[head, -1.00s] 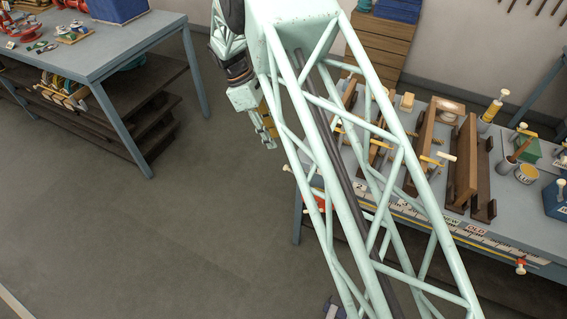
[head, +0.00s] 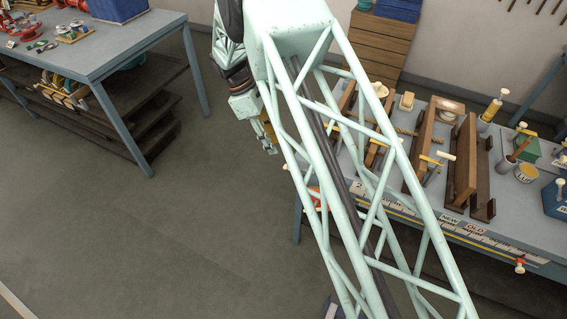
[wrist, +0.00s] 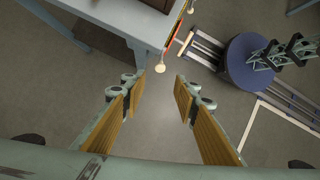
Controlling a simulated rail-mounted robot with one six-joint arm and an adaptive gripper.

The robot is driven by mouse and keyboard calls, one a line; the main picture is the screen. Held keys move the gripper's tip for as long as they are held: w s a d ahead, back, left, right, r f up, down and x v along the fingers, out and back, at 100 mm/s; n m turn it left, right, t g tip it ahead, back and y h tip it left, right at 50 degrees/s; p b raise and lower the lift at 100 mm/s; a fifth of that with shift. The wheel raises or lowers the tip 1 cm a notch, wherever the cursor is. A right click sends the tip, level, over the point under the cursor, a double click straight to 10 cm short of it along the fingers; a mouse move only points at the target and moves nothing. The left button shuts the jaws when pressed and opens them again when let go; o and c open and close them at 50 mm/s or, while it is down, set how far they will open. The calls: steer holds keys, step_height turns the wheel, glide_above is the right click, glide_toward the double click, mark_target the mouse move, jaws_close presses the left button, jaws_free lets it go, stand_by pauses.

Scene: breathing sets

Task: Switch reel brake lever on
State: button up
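A lever with a cream ball knob (wrist: 160,68) and a red-orange arm (wrist: 172,42) sticks out from the bench's front edge in the wrist view. It may be the reel brake lever; no label on it is readable. In the head view a red part (head: 317,198) shows at the bench's near left corner, partly behind my arm's truss. My gripper (wrist: 157,92) is open and empty, its two yellow-padded fingers apart, with the knob beyond and between the tips. In the head view my gripper (head: 263,130) is partly hidden behind the truss.
A second red lever with a pale knob (head: 520,266) is on the bench front farther right. The workbench (head: 470,222) carries wooden frames (head: 462,165), a rope and pots. Another table (head: 140,38) stands at left. The floor between is clear.

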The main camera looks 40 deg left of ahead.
steer(key=p+x, duration=0.1)
steer(key=x, duration=1)
steer(key=shift+d+f, duration=0.1)
steer(key=shift+f, duration=0.05)
steer(key=shift+c, duration=0.9)
steer(key=shift+w, duration=0.1)
jaws_close()
